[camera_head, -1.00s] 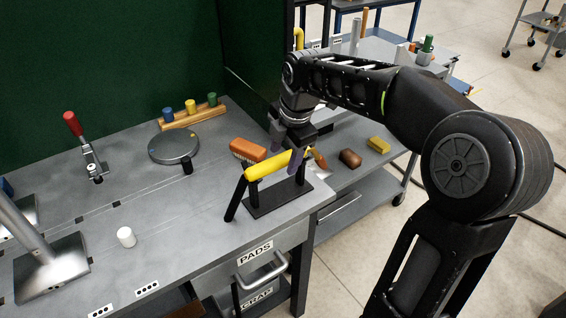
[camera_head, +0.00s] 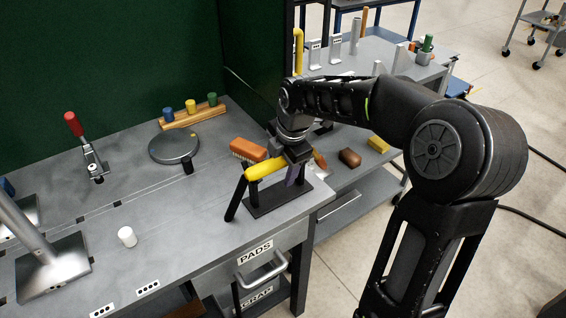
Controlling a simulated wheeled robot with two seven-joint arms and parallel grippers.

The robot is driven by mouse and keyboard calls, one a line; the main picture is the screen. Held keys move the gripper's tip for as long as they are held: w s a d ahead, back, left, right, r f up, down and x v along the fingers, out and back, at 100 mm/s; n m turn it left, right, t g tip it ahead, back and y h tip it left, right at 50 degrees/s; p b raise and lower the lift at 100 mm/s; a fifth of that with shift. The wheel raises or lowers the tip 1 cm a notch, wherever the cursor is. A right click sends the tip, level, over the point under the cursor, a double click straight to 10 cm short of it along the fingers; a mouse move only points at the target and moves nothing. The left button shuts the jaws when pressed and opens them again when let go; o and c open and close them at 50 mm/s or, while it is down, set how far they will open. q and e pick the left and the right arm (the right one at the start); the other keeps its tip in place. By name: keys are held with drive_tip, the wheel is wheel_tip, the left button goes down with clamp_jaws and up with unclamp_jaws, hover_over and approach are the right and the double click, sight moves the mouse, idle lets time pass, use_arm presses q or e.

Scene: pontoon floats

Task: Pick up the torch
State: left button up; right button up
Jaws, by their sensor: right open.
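The torch (camera_head: 264,169) appears to be the yellow-bodied tool with a long black part slanting down at its left end. It rests at a black stand (camera_head: 283,199) near the right end of the workbench. My right gripper (camera_head: 293,172) points down at the right end of the yellow body, with its fingers partly hidden. It is open, and one purplish finger shows just right of the yellow part. Whether it touches the torch I cannot tell. My left gripper is out of view.
A brush with an orange back (camera_head: 247,149) lies just behind the torch. A round grey plate (camera_head: 174,147), a red-handled clamp (camera_head: 86,147) and a white cylinder (camera_head: 127,237) stand farther left on the bench. A side table holds a brown block (camera_head: 349,158) and a yellow block (camera_head: 378,144).

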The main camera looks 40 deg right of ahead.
drive_tip(key=shift+c, duration=0.5)
clamp_jaws()
drive_tip(key=shift+r, duration=0.1)
